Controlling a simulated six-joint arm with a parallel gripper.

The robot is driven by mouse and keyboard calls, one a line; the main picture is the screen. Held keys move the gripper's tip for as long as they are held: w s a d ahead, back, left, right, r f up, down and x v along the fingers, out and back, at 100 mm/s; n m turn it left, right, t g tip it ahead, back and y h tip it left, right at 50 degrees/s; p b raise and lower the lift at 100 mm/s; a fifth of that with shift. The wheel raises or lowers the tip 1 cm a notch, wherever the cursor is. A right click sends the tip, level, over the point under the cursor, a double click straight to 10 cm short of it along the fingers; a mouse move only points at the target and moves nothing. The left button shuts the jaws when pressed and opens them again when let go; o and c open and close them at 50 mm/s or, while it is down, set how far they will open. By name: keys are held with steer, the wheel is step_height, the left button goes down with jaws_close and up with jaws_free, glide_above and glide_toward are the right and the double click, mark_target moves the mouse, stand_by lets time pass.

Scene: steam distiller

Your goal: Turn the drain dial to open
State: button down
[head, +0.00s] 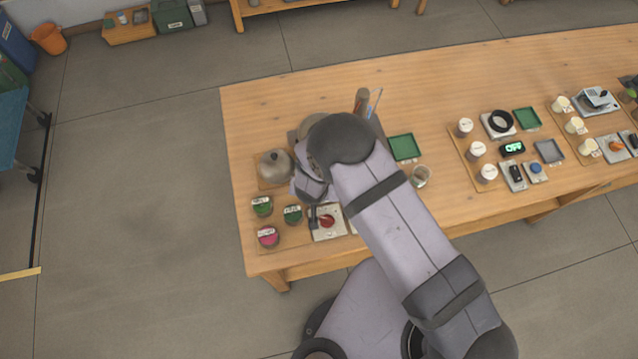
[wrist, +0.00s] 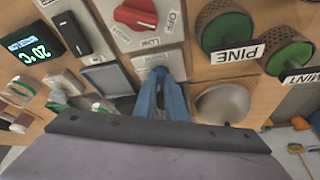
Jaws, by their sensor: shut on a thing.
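My gripper (wrist: 161,74) has blue fingers close together, shut on a small part at a pale plate (wrist: 150,61). This part appears to be the drain dial, but the fingers hide it, and I cannot read its setting. In the head view my own arm covers the fingertips and this spot. A red dial (wrist: 136,14) with OFF and LOW marks sits on a separate plate beside it. The red dial also shows in the head view (head: 327,221), just in front of my wrist.
Jars labelled PINE (wrist: 228,32) and MINT (wrist: 290,57) stand close by on the right in the wrist view. A round metal kettle-like pot (head: 275,164) stands left of my wrist. A display (wrist: 36,44) reads 20°C. A green tray (head: 404,147) lies right of my arm.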

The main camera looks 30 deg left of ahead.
steer(key=shift+w+a+m, duration=0.1)
steer(key=shift+a+m, duration=0.1)
steer(key=shift+m, duration=0.4)
steer(key=shift+h, duration=0.3)
steer(key=c, duration=1.8)
jaws_free()
steer(key=shift+d, duration=0.1)
steer(key=v, duration=0.7)
steer(key=shift+r+b, duration=0.15)
steer(key=shift+b, duration=0.3)
